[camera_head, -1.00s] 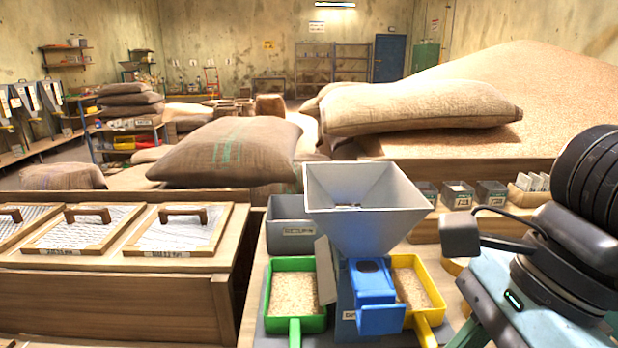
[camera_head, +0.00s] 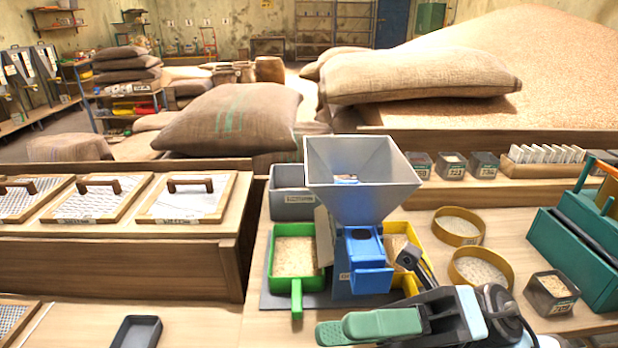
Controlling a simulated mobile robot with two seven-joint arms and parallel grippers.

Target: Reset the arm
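My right gripper (camera_head: 335,329) is low in the head view, in front of the blue and grey machine with the funnel (camera_head: 362,188). Its arm comes in from the bottom right. Its two green-padded fingers point left and overlap in this view, so the gap between them is unclear. I see nothing held in it. A dark part of my wrist stands up in front of the yellow tray (camera_head: 397,243) and hides some of it. My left gripper is not in view.
A green tray (camera_head: 318,255) of grain is left of the machine. Two yellow sieves (camera_head: 458,240), a grain-filled box (camera_head: 550,293) and a teal case (camera_head: 570,262) are on the right. A dark tray (camera_head: 137,332) lies at the front left. Wooden table between is clear.

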